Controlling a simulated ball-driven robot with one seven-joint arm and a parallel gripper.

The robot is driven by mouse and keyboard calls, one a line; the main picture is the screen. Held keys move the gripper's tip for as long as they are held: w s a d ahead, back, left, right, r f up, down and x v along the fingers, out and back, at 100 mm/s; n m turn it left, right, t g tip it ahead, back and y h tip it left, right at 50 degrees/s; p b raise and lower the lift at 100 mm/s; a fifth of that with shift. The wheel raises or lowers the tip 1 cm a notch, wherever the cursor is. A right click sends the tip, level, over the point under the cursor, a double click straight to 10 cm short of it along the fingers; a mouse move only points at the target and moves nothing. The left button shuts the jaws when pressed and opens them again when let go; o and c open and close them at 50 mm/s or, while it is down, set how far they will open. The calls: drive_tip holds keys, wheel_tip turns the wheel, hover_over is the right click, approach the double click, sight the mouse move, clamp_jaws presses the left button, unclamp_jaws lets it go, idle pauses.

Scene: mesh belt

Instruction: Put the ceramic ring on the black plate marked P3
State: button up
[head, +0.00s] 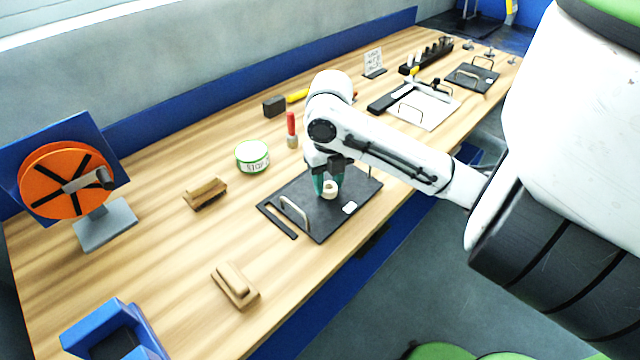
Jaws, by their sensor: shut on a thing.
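My gripper (328,183) points down with its teal fingertips over the near black plate (325,225). It is shut on a small cream ceramic ring (330,190). The ring is low over the middle of the plate; I cannot tell whether it touches the surface. This plate has wire handles and a small white label (349,208) too small to read, so I cannot confirm the P3 mark. A second black plate (465,82) with wire handles lies at the far end of the bench.
A white plate (432,118) with handles lies between the black plates. A round white-green tin (252,157), a red-handled tool (291,125), a wooden brush (205,194) and a wooden block (235,285) stand left of my gripper. An orange reel (55,182) is far left.

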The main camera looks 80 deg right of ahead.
drive_tip(key=shift+f, duration=0.15)
drive_tip(key=o, duration=1)
drive_tip(key=shift+r, duration=0.2)
wheel_tip(320, 180, up, 12)
drive_tip(key=shift+p, duration=0.8)
